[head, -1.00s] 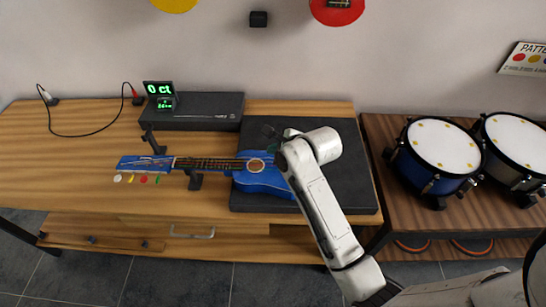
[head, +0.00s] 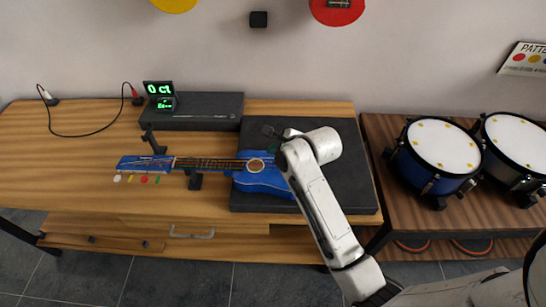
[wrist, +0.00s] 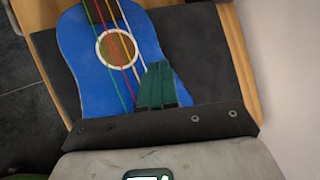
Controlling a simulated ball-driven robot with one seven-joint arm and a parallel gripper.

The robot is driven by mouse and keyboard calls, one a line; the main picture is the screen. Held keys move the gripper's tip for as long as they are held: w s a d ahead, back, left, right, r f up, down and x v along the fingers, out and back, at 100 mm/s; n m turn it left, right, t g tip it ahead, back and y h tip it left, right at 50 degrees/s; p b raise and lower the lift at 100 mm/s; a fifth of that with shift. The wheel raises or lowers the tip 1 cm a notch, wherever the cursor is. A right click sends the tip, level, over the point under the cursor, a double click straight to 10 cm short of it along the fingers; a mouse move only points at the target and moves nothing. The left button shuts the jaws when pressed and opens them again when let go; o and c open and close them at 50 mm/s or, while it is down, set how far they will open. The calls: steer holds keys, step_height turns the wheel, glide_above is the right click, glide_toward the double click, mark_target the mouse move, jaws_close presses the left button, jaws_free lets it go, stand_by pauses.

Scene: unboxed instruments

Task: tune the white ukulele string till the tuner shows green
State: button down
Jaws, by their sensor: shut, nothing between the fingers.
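The blue ukulele (head: 262,178) lies with its body on a dark mat and its neck on a black stand. White, yellow, red and green pegs line its headstock; the white peg (head: 117,178) is leftmost. The tuner (head: 159,88) shows green text reading about "0 ct", with a smaller green readout below it. In the wrist view my gripper's green fingers (wrist: 158,70) are shut and empty, over the ukulele body (wrist: 80,60) beside the sound hole. The white string (wrist: 136,48) runs close to the fingertips; I cannot tell whether they touch it.
A black box (head: 200,112) stands behind the ukulele. A thin cable (head: 85,134) lies at the back left. Drums (head: 440,155) stand on the right-hand table. The wooden table (head: 75,170) is clear left of the headstock.

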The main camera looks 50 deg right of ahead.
steer(key=shift+f, duration=0.2)
steer(key=shift+f, duration=0.2)
steer(key=shift+f, duration=0.3)
stand_by(0.7)
steer(key=shift+r, duration=0.15)
steer(key=shift+r+p, duration=0.6)
steer(key=shift+p, duration=0.5)
step_height(320, 180, up, 3)
steer(key=p, duration=0.3)
step_height(320, 180, up, 2)
steer(key=shift+p, duration=0.6)
